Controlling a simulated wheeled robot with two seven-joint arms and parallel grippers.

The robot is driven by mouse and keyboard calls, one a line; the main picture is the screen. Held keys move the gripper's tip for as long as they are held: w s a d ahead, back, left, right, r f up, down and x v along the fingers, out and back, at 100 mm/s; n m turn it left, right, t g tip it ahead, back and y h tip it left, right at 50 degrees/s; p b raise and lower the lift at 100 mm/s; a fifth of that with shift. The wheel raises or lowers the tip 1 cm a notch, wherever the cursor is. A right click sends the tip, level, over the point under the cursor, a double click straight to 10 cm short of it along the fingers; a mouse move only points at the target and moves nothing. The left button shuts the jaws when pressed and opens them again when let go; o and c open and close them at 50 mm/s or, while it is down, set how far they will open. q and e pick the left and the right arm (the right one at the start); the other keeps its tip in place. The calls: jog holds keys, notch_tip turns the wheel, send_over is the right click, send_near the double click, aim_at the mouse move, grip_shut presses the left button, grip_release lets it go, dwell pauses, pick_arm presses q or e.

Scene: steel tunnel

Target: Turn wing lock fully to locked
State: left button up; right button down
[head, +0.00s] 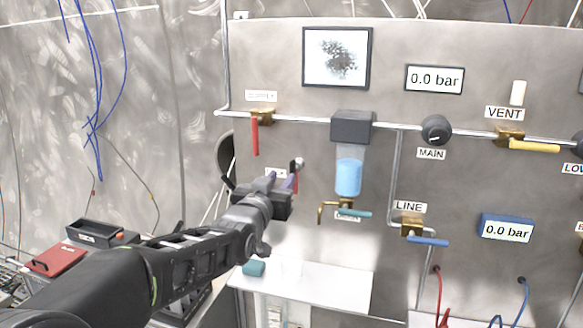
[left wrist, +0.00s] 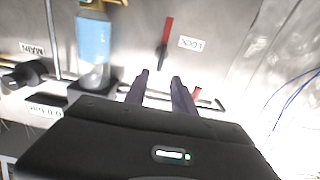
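The wing lock is a slim red wing (left wrist: 166,32) on a dark pivot, beside a small LOCK label (left wrist: 191,43) in the left wrist view, which shows the panel upside down. In the head view a bit of its red wing (head: 296,184) shows below a grey knob, partly hidden by my left gripper (head: 284,181). My left gripper also shows in the left wrist view (left wrist: 160,77); its two dark fingers stand apart with nothing between them. The wing lies just beyond the fingertips, and I see no clear contact. My right gripper is out of view.
A filter with a blue bowl (head: 348,177) hangs close to the right of my left gripper. A red-handled valve (head: 255,135) is above it, and a teal-handled drain valve (head: 352,213) is to its lower right. A white shelf (head: 335,283) stands below.

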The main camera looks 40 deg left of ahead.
aim_at(291, 168)
pick_arm(q)
jog(key=p+x, duration=0.3)
jog(key=x, duration=0.4)
jog(key=shift+w+a+f, duration=0.1)
jog(key=shift+w+a, duration=0.1)
jog(key=shift+w, duration=0.3)
grip_shut()
dwell(0.3)
